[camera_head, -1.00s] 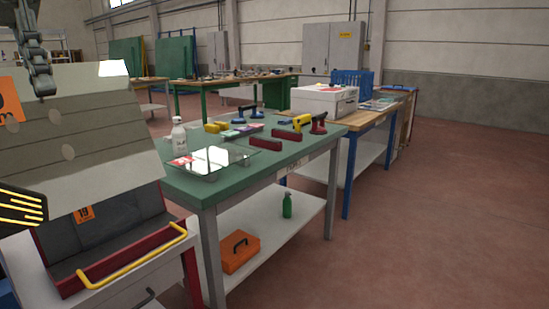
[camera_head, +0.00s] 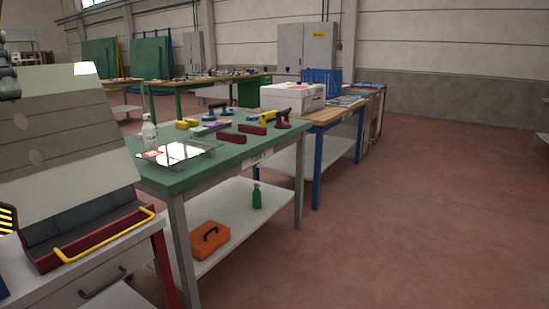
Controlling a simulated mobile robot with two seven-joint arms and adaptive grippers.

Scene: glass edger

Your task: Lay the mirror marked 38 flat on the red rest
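A large pale grey mirror panel (camera_head: 60,125) with round spots stands tilted at the left, in front of or above a dark red tray; I cannot tell if it touches it. No number 38 is readable on it now. My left gripper (camera_head: 8,86) is cut off by the left edge, with a dark finger at the panel's upper edge; it appears shut on the panel. My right gripper is not recognisable in view. Two red bars, the nearer (camera_head: 230,138) and the farther (camera_head: 252,129), lie apart on the green bench top; they may be the red rest.
The green bench (camera_head: 180,182) also carries a glass sheet (camera_head: 190,151), a spray bottle (camera_head: 149,134) and yellow and blue tools. The dark red tray (camera_head: 75,262) has a yellow handle. An orange case (camera_head: 209,240) lies on the lower shelf. The right floor is clear.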

